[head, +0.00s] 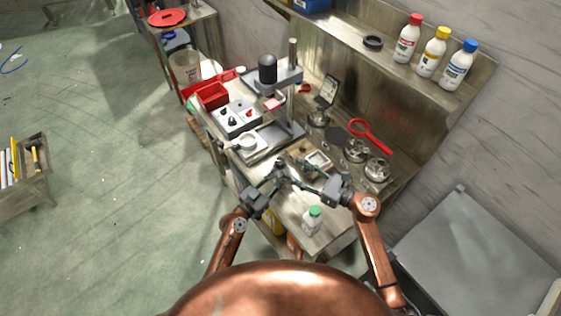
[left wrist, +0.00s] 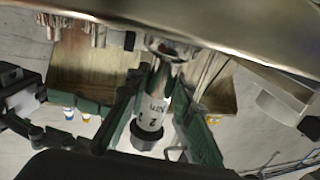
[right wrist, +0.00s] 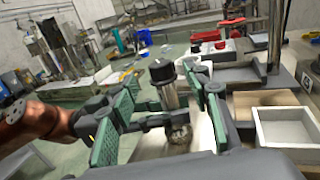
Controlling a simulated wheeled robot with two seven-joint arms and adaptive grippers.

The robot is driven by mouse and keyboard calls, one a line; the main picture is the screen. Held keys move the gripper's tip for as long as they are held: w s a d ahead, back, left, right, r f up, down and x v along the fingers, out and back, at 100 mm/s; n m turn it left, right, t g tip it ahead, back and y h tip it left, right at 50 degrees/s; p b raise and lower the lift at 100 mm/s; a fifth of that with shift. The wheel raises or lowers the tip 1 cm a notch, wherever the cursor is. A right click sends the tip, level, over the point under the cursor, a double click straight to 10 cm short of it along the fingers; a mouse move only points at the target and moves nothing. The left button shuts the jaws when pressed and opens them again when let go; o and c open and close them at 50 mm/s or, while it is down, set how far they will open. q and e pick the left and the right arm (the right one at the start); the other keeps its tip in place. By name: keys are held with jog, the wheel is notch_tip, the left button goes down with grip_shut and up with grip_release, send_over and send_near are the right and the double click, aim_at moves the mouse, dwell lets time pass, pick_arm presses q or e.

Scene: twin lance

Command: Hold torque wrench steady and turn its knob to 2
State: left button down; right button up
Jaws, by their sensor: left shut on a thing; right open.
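The torque wrench has a chrome body and a black end knob. In the left wrist view its pale scale sleeve (left wrist: 153,112) carries dark markings, one resembling a 2, beside the black knob (left wrist: 146,138). The right wrist view shows the chrome body (right wrist: 168,95) roughly upright with the black knob on top (right wrist: 162,70). My left gripper (head: 274,182) is shut on the wrench. My right gripper (head: 308,184) is open beside it, with its green pads spread and the wrench showing between them in the right wrist view. The exact setting is unclear.
A green-capped bottle (head: 312,219) stands near the bench's front edge. A light square tray (head: 318,160), metal fixtures (head: 377,169) and a red magnifier (head: 371,136) lie beyond the grippers. A press stand (head: 291,100) rises farther back. Bottles (head: 431,52) line the shelf.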

aim_at(284, 163)
jog(key=x, duration=0.7)
jog(key=shift+c, duration=0.4)
jog(key=shift+d, duration=0.1)
jog(key=c, duration=1.1)
